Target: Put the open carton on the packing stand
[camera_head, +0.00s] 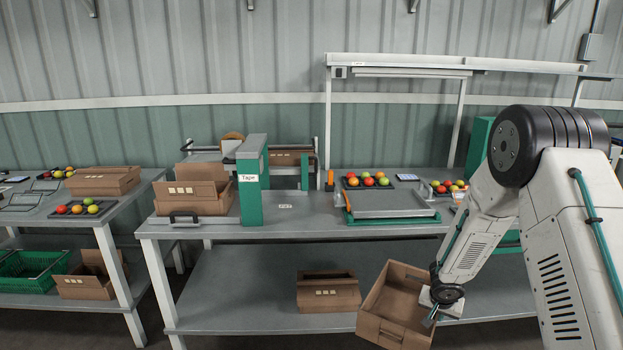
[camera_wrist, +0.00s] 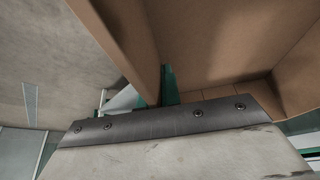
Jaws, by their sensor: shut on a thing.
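The open brown carton (camera_head: 381,328) hangs tilted in front of the bench's lower shelf in the head view. My gripper (camera_head: 434,316) is shut on its right-hand wall. In the wrist view the carton (camera_wrist: 220,45) fills the upper right, and its wall runs up from between my gripper's green fingers (camera_wrist: 158,88). The fingertips are partly hidden behind the carton. What looks like the packing stand, a grey plate on a green base (camera_head: 392,205), sits on the bench top, above and behind the carton. Its top is empty.
A green tape machine (camera_head: 251,185) and another carton (camera_head: 193,197) stand left on the bench (camera_head: 300,226). A fruit tray (camera_head: 367,181) lies behind the stand. A smaller carton (camera_head: 328,293) sits on the lower shelf, left of the held one. An overhead frame (camera_head: 327,110) rises behind.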

